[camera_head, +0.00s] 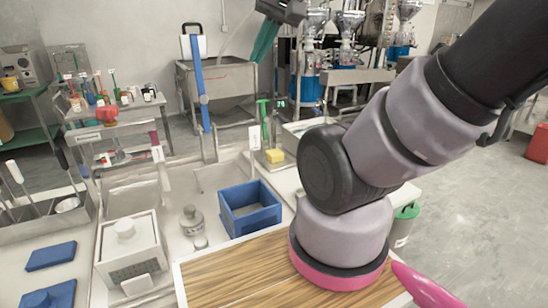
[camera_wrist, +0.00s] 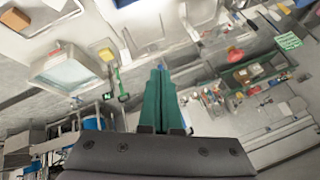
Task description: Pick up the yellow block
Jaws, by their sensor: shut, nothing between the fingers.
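The yellow block (camera_head: 274,156) sits on the white worktop at the middle of the head view, beside an upright green-handled tool (camera_head: 263,115). In the wrist view a small yellow patch (camera_wrist: 106,54), apparently the same block, lies left of my fingers next to the green tool (camera_wrist: 122,82). My gripper (camera_head: 256,60) is raised high at the top of the head view, well above and apart from the block. Its teal fingers (camera_wrist: 160,70) are together, with nothing between them.
A blue bin (camera_head: 249,207) stands in front of the block. A white box-shaped device (camera_head: 130,250) and a grey weight-like piece (camera_head: 192,220) are to its left. A wooden board (camera_head: 235,275) lies nearest. A tall blue-handled tool (camera_head: 202,90) stands upright behind.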

